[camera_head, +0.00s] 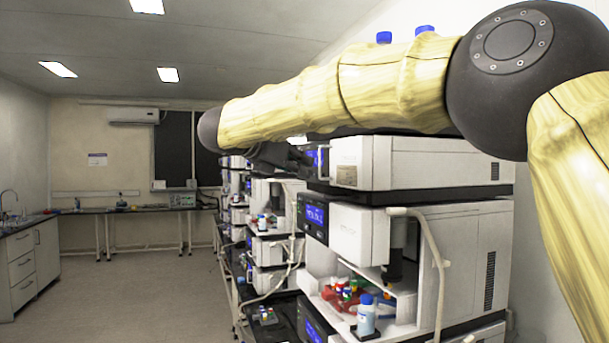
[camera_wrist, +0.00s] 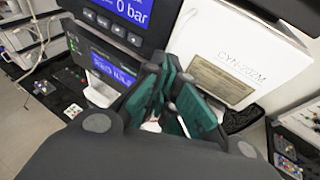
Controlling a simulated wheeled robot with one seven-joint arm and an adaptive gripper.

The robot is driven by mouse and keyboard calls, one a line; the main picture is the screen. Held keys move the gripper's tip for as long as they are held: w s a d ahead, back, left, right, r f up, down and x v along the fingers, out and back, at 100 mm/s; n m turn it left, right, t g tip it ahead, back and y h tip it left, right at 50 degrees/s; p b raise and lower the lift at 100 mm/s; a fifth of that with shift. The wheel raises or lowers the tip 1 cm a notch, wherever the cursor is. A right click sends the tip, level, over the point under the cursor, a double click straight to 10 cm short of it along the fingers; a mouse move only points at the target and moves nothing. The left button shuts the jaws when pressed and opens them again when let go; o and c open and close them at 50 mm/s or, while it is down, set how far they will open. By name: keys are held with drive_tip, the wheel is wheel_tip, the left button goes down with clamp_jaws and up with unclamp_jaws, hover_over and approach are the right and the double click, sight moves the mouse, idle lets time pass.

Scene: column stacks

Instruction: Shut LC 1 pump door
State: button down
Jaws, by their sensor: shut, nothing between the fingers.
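My gripper (camera_wrist: 166,75), dark with teal finger pads, is shut and empty in the wrist view. Its tips point at the front of an instrument stack, in front of the lower left edge of a white door panel (camera_wrist: 235,58) marked CYN-202M with a beige plate. I cannot tell whether the tips touch it or how far it stands open. Left of it is a display reading "0 bar" (camera_wrist: 128,12). In the head view a white panel with a beige plate (camera_head: 347,160) shows on the upper module, and my gripper (camera_head: 290,157) is partly hidden beneath my arm.
A second blue display (camera_wrist: 112,70) sits below the first. The lower module has an open bay with a blue-capped bottle (camera_head: 366,318) and coloured vials (camera_head: 345,291). More stacks (camera_head: 268,250) line the bench behind. The floor (camera_head: 150,290) at left is clear.

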drive_tip(key=shift+w+d+r+b, duration=0.1)
drive_tip(key=shift+w+d+b, duration=0.3)
drive_tip(key=shift+w+d, duration=0.2)
drive_tip(key=w+a+f+b+v, duration=0.1)
drive_tip(key=b+v, duration=0.3)
drive_tip(key=v, duration=0.9)
drive_tip(key=shift+w+a, duration=0.2)
drive_tip(key=shift+a, duration=0.5)
drive_tip(key=shift+r, duration=0.15)
